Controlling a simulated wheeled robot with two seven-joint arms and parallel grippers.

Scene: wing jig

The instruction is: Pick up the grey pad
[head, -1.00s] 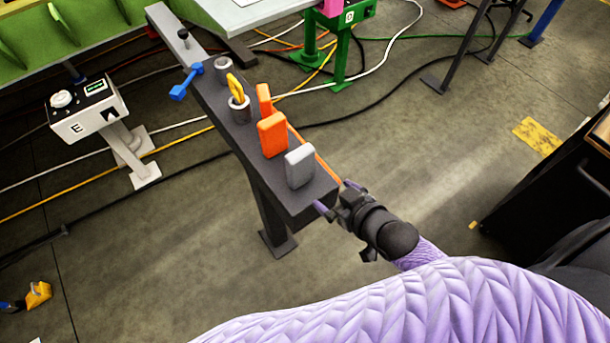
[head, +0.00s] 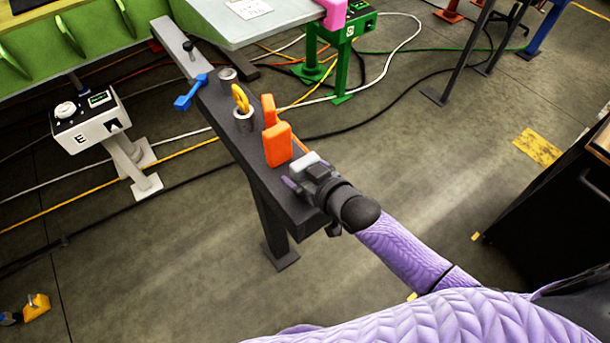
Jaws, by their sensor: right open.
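The grey pad (head: 304,160) stands near the front end of the dark narrow bench (head: 222,118) in the head view. My right gripper (head: 305,171) is open at the pad, and its body hides most of the pad's lower part. One purple fingertip shows at the pad's left side; the other is hard to make out. I cannot tell whether the fingers touch the pad. My left gripper is not in view.
Farther back are a metal cup (head: 243,122) with a yellow item, another grey cup (head: 228,77) and a blue tool (head: 190,93). A dark cabinet (head: 550,215) stands at the right.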

